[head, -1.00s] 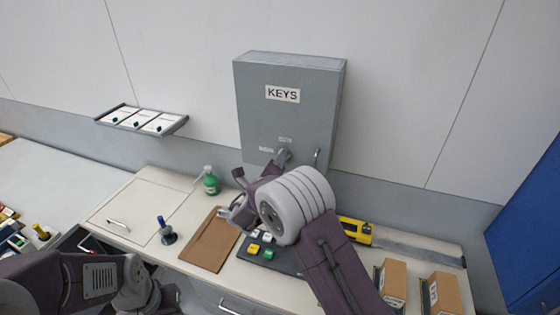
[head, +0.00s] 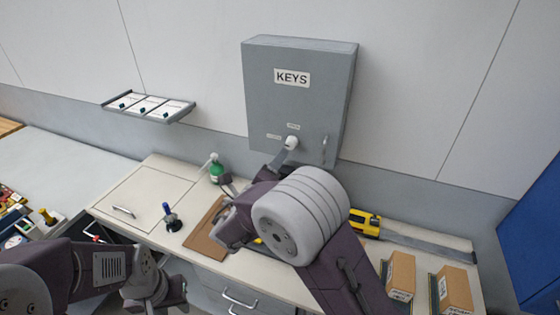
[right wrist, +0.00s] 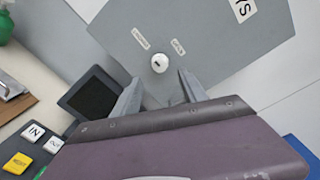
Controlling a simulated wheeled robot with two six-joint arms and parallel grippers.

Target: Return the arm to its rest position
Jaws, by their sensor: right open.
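My right arm reaches in front of the grey key cabinet (head: 300,95), which is marked KEYS. Its gripper (head: 281,160) is just below the cabinet's white round knob (head: 292,142). In the right wrist view the open fingers (right wrist: 160,78) are apart, with the knob (right wrist: 159,62) seen between and just beyond their tips. Nothing is held. I cannot tell how deep the gap to the knob is. My left gripper (head: 160,290) is low at the bottom left, over the counter's front; its fingers are not clear.
A button panel, partly hidden by my right arm, shows buttons (right wrist: 18,163) in the wrist view. A yellow tool (head: 365,222) and cartons (head: 401,275) are at right.

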